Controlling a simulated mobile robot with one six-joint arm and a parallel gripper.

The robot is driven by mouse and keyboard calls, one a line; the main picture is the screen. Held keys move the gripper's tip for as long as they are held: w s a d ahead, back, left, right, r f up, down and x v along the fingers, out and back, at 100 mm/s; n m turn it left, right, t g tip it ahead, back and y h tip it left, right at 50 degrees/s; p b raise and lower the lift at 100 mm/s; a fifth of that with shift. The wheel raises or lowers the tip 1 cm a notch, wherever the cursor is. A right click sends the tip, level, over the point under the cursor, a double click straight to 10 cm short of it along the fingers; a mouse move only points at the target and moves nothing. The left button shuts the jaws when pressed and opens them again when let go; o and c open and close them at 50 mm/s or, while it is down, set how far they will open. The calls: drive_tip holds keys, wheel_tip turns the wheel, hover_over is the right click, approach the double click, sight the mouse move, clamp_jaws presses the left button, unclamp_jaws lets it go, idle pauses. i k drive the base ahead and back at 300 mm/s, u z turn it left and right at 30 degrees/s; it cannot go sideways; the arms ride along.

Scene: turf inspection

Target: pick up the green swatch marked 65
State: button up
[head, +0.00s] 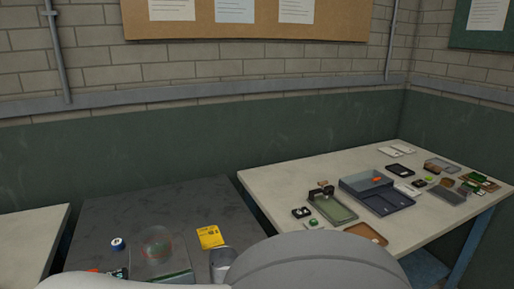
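Several small green pieces show on the light table at right, all too small for any number to be read. One small green piece (313,223) lies at the table's near left, beside a shallow green-grey tray. A bright green piece (428,178) lies farther right, and darker green pieces (468,187) lie near the right end. I cannot tell which, if any, is the swatch marked 65. My gripper is not in view; a large pale grey rounded part, likely my arm, fills the bottom middle and hides the near edges of both tables.
The light table (285,177) also holds the green-grey tray (336,209), a grey open case (388,204), a brown tray (367,233) and small boxes. The dark table (150,209) holds a clear container, a yellow packet (210,237) and a cup (222,260). A wall stands behind.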

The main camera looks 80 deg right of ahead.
sight(480, 178)
drive_tip(key=z, duration=1.5)
drive_tip(key=k, duration=1.4)
drive_tip(key=z, duration=2.4)
drive_tip(key=i, duration=1.05)
drive_tip(key=k, duration=0.2)
drive_tip(key=z, duration=0.15)
